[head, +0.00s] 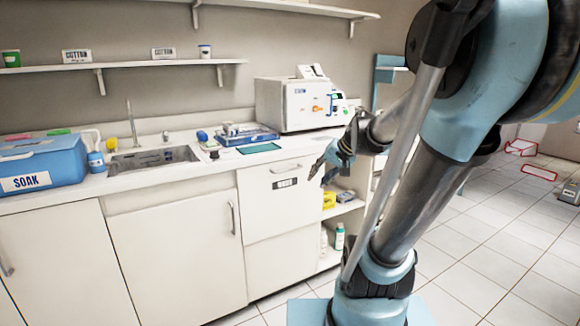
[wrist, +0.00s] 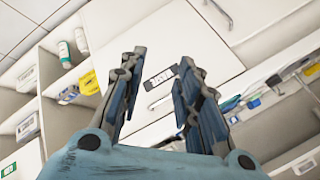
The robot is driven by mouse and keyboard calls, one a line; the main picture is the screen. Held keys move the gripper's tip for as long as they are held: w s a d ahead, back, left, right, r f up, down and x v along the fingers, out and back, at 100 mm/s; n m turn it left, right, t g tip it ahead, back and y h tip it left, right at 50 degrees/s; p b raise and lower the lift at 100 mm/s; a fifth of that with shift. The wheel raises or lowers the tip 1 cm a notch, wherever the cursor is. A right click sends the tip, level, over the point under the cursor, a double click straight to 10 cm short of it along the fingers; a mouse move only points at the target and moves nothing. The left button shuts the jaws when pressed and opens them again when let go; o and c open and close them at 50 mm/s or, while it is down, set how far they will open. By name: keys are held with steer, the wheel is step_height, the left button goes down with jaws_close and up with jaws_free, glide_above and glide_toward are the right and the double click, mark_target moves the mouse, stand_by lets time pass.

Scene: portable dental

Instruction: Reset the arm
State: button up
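My gripper (head: 332,160) is in front of the counter's right part in the head view, at about the height of the counter top. In the wrist view my gripper (wrist: 152,92) has its two fingers spread apart with nothing between them. A cabinet door with a dark label (wrist: 158,78) shows beyond the fingers. My arm is bent and fills the right half of the head view.
A counter (head: 105,184) carries a blue SOAK box (head: 42,172), a sink (head: 152,158), a blue tray (head: 245,135) and a white machine (head: 297,103). Open shelves (head: 345,208) with bottles are below.

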steer(key=s+d+f+g+h, duration=0.1)
steer(key=s+d+f, duration=0.2)
steer(key=s, duration=0.3)
steer(key=s+d+f+n+g+h, duration=0.1)
steer(key=s+d+f+h, duration=0.1)
steer(key=s, duration=0.4)
steer(key=s+d+f+n+g+h, duration=0.1)
steer(key=s+d+f+h, duration=0.1)
steer(key=s+d+f, duration=0.2)
steer(key=s+f, duration=0.2)
steer(key=s, duration=0.1)
steer(key=shift+f, duration=0.3)
steer(key=shift+w, duration=0.1)
steer(key=shift+w+f, duration=0.2)
steer(key=shift+w, duration=0.15)
steer(key=shift+d, duration=0.1)
